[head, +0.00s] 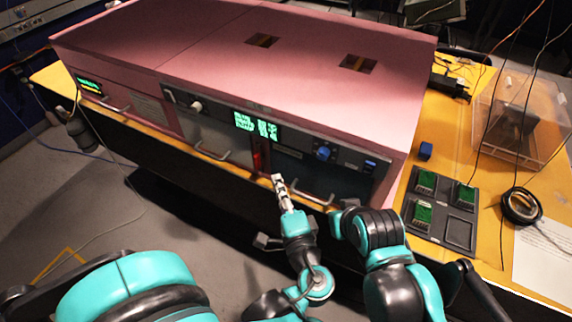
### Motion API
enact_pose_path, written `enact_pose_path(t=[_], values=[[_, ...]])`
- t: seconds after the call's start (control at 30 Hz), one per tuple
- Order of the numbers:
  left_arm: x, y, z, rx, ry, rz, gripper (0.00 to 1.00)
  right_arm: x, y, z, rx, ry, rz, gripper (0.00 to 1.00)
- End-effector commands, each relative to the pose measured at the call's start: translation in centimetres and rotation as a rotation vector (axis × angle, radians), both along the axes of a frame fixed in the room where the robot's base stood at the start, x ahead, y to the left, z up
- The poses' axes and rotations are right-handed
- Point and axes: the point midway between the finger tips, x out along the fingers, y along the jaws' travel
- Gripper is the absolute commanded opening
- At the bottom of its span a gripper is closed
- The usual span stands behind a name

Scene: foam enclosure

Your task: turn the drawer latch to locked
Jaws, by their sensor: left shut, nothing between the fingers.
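A pink enclosure (215,40) has a grey front panel with drawers and handles. A narrow red upright part (257,157) sits between the left drawer front and the dark right front; it may be the latch, but it is too small to tell its setting. My left gripper (278,181) is shut and empty. Its fingertips point up toward the panel, a little below and right of the red part. I cannot tell whether they touch the panel. My right gripper is not visible.
Drawer handles (212,152) stick out along the front. A blue knob (323,153) and green displays (255,125) are on the panel.

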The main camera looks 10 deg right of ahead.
Motion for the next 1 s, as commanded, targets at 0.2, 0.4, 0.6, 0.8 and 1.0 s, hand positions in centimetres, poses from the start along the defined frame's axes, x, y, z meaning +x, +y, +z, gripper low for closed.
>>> enact_pose_path(t=[0.2, 0.4, 0.6, 0.8, 1.0], values=[[3.3, 0.7, -0.1, 0.000, 0.001, 0.008, 0.00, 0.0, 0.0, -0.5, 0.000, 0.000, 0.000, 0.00], [6.9, 1.3, -0.1, 0.000, 0.002, 0.006, 0.00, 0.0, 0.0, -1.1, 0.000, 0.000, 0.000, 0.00], [9.1, 1.6, -0.1, -0.001, 0.002, 0.004, 0.00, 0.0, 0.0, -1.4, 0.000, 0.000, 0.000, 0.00], [9.6, 1.6, 0.0, -0.001, 0.002, 0.002, 0.00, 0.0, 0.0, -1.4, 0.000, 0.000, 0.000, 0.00], [9.5, 1.6, 0.0, -0.001, 0.002, 0.002, 0.00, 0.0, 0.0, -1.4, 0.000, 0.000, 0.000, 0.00]])
